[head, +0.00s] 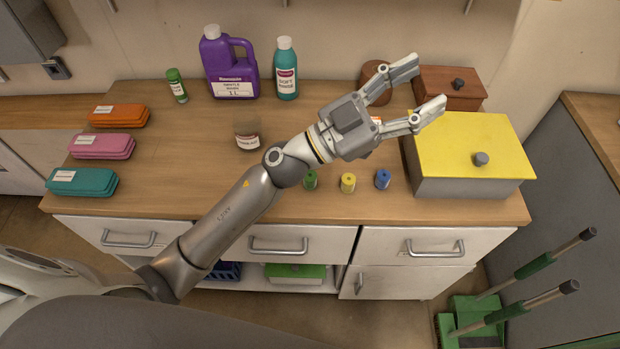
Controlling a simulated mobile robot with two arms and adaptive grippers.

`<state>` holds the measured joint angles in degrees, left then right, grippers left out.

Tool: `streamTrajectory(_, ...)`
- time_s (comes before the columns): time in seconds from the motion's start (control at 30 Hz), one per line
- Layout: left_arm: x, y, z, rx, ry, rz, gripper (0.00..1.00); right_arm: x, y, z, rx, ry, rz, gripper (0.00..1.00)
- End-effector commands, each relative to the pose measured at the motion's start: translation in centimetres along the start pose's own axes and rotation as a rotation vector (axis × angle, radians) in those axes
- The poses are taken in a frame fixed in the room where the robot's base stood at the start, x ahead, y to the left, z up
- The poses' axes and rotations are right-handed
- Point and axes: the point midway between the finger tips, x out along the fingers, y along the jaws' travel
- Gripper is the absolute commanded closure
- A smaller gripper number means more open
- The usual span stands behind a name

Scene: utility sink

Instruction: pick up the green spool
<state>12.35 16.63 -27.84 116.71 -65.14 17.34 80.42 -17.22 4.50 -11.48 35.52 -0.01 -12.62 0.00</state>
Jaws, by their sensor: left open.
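The green spool (310,180) stands on the wooden counter near its front edge, just below my left wrist in the picture. A yellow spool (348,183) and a blue spool (383,179) stand in a row to its right. My left gripper (431,83) is open and empty, its fingers pointing right, above the back right of the counter near the yellow-lidded box. The green spool lies outside its jaws, to the lower left. My right gripper is not in view.
The yellow-lidded box (455,148) stands at the counter's right, with a brown wooden box (452,88) behind. A purple jug (228,65) and a teal bottle (286,70) stand at the back. Colored cases (83,182) line the left. A brown jar (247,136) stands mid-counter. The front middle is mostly clear.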

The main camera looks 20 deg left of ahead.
Motion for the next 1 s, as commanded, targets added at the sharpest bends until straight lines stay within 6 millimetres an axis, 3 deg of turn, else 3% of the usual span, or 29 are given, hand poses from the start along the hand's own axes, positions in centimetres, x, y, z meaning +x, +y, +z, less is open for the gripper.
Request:
streamTrajectory(0.1,1.1,4.1,1.0,0.012,-0.043,0.257,0.45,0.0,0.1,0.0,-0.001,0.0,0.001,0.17)
streamTrajectory(0.23,0.5,7.8,3.8,0.014,-0.176,0.518,0.45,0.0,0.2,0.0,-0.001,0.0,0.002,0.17)
streamTrajectory(0.33,-1.1,9.4,6.7,0.015,-0.336,0.69,0.45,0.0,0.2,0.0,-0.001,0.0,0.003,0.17)
streamTrajectory(0.47,-4.3,9.5,10.7,0.018,-0.611,0.857,0.45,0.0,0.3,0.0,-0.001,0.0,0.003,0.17)
streamTrajectory(0.57,-7.4,7.8,13.5,0.022,-0.865,0.929,0.45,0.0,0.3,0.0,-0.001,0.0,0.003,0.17)
streamTrajectory(0.7,-12.2,3.3,16.1,0.028,-1.259,0.93,0.45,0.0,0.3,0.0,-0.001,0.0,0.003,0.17)
streamTrajectory(0.9,-17.6,-3.8,16.2,0.032,-1.731,0.774,0.45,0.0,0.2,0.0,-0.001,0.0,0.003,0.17)
streamTrajectory(1.0,-19.1,-5.9,15.6,0.031,-1.867,0.698,0.45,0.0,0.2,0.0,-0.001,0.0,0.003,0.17)
